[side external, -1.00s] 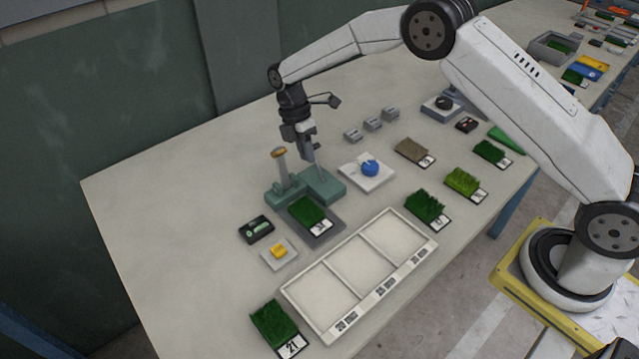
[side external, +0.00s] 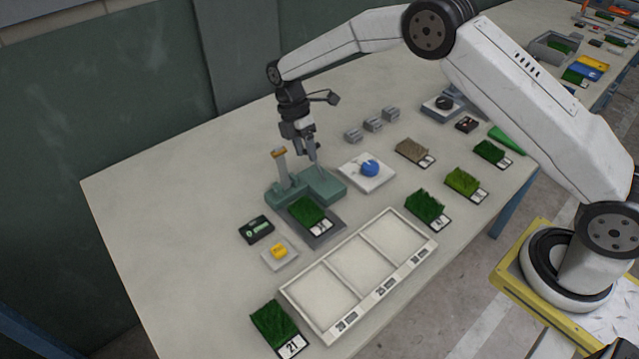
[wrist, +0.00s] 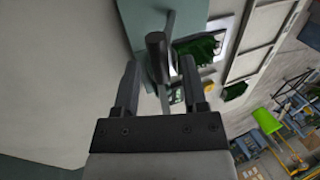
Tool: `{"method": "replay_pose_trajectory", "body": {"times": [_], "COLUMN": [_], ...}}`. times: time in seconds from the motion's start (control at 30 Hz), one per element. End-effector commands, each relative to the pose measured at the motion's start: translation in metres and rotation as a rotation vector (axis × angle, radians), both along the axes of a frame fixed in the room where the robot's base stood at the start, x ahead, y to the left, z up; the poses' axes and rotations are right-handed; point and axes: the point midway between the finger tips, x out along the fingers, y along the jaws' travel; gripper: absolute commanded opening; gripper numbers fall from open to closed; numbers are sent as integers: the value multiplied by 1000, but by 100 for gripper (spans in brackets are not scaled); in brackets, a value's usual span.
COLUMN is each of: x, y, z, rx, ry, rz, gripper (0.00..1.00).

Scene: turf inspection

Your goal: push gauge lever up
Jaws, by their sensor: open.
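The gauge has a green base (side external: 322,186) and a grey post with an orange-brown top (side external: 279,153). It stands at the table's middle left, behind a dark green turf sample (side external: 306,210) on a grey plate. My gripper (side external: 313,158) points down just above the base, to the right of the post. In the wrist view my gripper (wrist: 159,75) is open, and a dark rounded bar (wrist: 156,45), seemingly the gauge lever, shows between the fingers. I cannot tell whether either finger touches it.
A white tray with empty compartments (side external: 318,331) lies in front. A blue knob (side external: 369,168) on a white plate is to the right, with several turf samples beyond. A yellow piece (side external: 278,251) and a dark green case (side external: 256,229) lie at left.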

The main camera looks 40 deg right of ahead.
Motion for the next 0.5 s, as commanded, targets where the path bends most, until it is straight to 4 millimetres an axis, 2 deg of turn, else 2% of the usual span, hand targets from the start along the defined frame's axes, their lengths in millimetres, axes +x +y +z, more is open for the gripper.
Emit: {"method": "replay_pose_trajectory", "body": {"times": [0.5], "x": [20], "y": [0], "z": [57], "rx": [0], "ry": [-4], "rz": [-1], "gripper": [55]}}
